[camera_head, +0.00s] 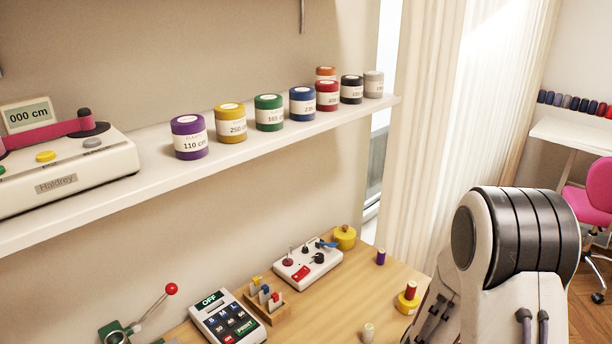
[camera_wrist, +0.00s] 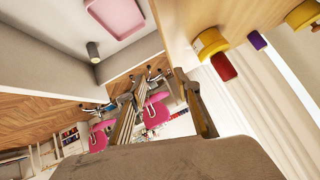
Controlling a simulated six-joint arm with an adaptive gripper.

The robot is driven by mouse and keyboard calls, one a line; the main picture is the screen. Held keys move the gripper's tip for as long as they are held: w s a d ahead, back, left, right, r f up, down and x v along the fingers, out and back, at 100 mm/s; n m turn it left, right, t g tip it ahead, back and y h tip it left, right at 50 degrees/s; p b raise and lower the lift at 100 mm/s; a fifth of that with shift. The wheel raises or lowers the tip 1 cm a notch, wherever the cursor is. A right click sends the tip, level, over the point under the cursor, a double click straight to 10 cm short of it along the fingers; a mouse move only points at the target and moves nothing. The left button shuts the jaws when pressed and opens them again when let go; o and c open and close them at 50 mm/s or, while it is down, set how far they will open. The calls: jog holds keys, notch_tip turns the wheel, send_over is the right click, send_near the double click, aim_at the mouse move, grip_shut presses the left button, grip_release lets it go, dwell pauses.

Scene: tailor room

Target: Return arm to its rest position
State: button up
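My arm shows at the lower right of the head view as a large white and black joint (camera_head: 520,240), in front of the curtain and the right end of the wooden table. In the wrist view my gripper (camera_wrist: 160,98) shows two fingers standing apart, with the pink chair and floor seen far behind the gap. It is open and holds nothing that I can see. The wooden table's edge (camera_wrist: 185,30) appears close by at the upper right of the wrist view.
A shelf (camera_head: 160,178) holds a measuring machine (camera_head: 60,165) and several labelled spools. On the table (camera_head: 335,300) are a keypad (camera_head: 228,318), a control box (camera_head: 308,262) and small thread spools, some near my arm. A pink chair (camera_head: 592,195) stands at right.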

jog(key=s+a+r+n+y, duration=0.3)
jog(key=s+a+r, duration=0.1)
jog(key=a+r, duration=0.4)
jog(key=s+a+r+n+y, duration=0.35)
jog(key=a+r, duration=0.25)
jog(key=r, duration=0.4)
jog(key=s+r+n+g, duration=0.1)
jog(key=s+r+n, duration=0.1)
jog(key=s, duration=0.9)
jog(key=s+a+r+n+g, duration=0.1)
jog(key=s+r, duration=0.4)
jog(key=s, duration=0.6)
jog(key=shift+s+n+h, duration=0.15)
jog(key=shift+n+h, duration=0.3)
jog(key=shift+n, duration=0.4)
